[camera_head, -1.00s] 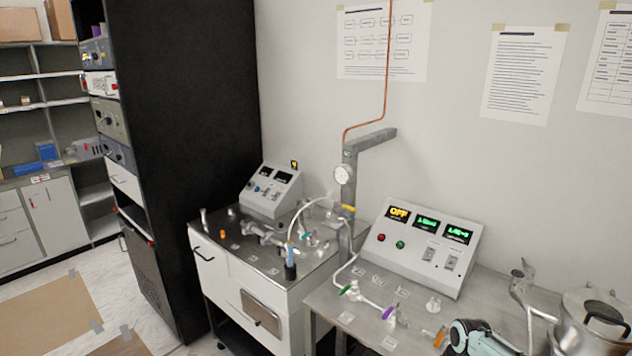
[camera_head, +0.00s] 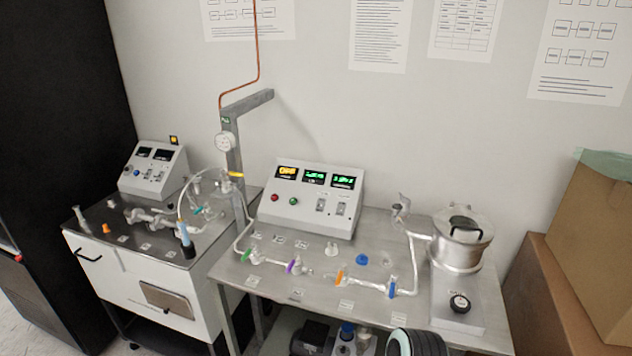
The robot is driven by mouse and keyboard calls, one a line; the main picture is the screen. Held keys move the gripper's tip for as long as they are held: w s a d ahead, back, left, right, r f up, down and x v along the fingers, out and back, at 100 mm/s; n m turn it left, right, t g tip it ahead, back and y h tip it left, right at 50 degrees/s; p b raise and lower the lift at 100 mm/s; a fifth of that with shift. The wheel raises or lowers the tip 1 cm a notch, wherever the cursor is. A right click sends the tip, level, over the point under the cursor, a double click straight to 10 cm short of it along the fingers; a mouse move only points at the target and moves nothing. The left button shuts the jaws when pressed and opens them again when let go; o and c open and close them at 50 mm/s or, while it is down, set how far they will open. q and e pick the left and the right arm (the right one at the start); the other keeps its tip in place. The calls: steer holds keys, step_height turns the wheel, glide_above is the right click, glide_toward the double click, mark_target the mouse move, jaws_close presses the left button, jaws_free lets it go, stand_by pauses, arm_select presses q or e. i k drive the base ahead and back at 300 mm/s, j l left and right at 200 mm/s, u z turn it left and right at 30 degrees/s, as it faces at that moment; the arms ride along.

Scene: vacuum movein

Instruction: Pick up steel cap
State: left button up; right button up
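A small silvery piece (camera_head: 331,248), which looks like the steel cap, stands on the steel bench top (camera_head: 392,315) just in front of the control box. It is too small to make out in detail. Nothing touches it that I can see. A dark rounded part with a pale rim at the bottom edge, right of centre, appears to be a link of my arm. Neither of my grippers shows in the view.
A control box (camera_head: 310,200) with lit displays stands behind. Tubing with green, purple, orange and blue clamps runs along the bench front. A blue piece (camera_head: 361,260) lies nearby. A lidded steel vessel (camera_head: 458,252) stands right, cardboard boxes (camera_head: 590,220) beyond. A post (camera_head: 233,165) rises left.

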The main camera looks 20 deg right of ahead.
mark_target(386, 262)
steer(key=z, duration=1.3)
